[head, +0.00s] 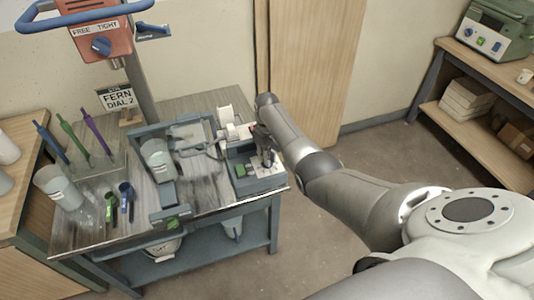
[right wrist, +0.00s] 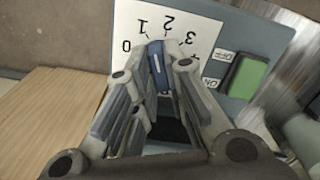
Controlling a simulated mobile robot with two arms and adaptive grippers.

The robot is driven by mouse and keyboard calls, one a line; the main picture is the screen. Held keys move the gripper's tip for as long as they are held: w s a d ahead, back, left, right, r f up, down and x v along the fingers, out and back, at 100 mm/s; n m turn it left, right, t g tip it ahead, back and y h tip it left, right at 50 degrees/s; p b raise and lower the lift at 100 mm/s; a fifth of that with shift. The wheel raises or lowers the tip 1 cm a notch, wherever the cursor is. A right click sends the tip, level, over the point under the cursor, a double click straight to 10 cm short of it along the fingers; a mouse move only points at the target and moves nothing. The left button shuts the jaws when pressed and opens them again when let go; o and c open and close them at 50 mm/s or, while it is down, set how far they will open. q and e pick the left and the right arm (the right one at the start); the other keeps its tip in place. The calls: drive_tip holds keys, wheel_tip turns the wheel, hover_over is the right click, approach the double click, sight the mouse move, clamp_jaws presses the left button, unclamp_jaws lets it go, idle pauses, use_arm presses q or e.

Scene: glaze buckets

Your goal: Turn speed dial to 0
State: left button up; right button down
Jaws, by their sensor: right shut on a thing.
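The speed dial (right wrist: 158,70) is a blue knob on a white scale (right wrist: 205,30) marked from 0 upward, set in a blue-grey panel. Its visible upper end points towards the gap between 1 and 2; its lower part is hidden. My right gripper (right wrist: 152,74) has its fingers on either side of the dial and is shut on it. In the head view my right gripper (head: 265,157) is at the control box (head: 262,183) on the table's right side, and it hides the dial there. My left gripper is out of view.
A green ON/OFF switch (right wrist: 247,76) sits beside the scale. A bucket (head: 157,160) stands in the blue frame left of the control box. A sign (head: 118,98) reads "FERN DIAL 2". A red head marked "FREE TIGHT" (head: 98,45) is at the upper left.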

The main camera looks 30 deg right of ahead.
drive_tip(key=n+p, duration=0.1)
drive_tip(key=n, duration=0.4)
drive_tip(key=shift+n, duration=0.3)
drive_tip(key=n, duration=0.5)
drive_tip(key=shift+n, duration=0.4)
drive_tip(key=c, duration=1.5)
unclamp_jaws()
wheel_tip(320, 180, up, 12)
drive_tip(key=shift+r, duration=0.1)
